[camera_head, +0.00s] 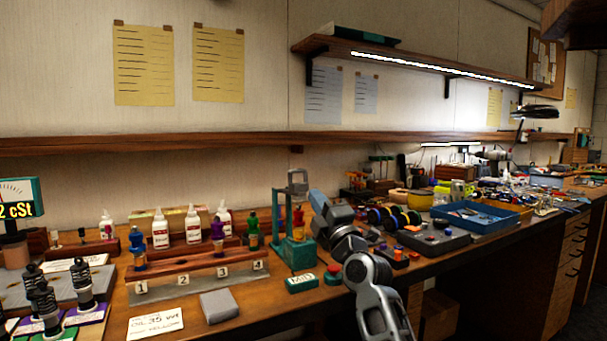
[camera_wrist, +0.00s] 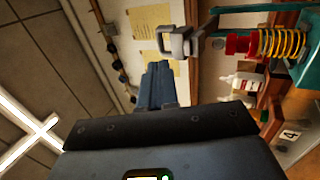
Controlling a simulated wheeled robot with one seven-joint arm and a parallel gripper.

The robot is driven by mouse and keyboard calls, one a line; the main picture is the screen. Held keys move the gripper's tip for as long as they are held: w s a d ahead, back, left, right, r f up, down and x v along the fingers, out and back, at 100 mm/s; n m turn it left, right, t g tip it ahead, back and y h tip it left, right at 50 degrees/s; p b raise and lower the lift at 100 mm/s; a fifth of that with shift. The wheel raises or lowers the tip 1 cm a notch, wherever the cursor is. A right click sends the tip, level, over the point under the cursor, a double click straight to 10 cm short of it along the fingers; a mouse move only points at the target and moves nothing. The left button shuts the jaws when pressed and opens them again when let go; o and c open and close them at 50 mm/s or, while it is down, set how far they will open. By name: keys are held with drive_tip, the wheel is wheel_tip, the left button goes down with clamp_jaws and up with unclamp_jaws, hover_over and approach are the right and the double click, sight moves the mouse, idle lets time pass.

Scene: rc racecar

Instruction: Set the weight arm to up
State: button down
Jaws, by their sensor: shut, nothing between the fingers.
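A teal stand (camera_head: 278,215) holds a red-and-gold sprung part (camera_head: 298,222), also seen in the wrist view (camera_wrist: 270,43). A grey metal loop (camera_head: 298,180), which looks like the weight arm, sits at the top of the stand. The loop (camera_wrist: 175,38) also shows just beyond my fingertips in the wrist view. A teal box in front of the stand has a label (camera_head: 302,282) that seems to read MID. My gripper (camera_head: 318,200) is shut and empty, close to the right of the stand. Its fingers (camera_wrist: 157,68) point towards the loop; I cannot tell whether they touch it.
A red button (camera_head: 333,270) sits in front of the stand. A blue tray (camera_head: 475,216) and clutter fill the right bench. Free room is above the bench.

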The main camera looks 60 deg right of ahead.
sight(299, 172)
drive_tip(key=p+x, duration=0.2)
drive_tip(key=x, duration=0.6)
drive_tip(key=shift+w+d+p, duration=0.1)
drive_tip(key=shift+p, duration=0.3)
drive_tip(key=shift+d+r, duration=0.1)
drive_tip(key=shift+r, duration=0.05)
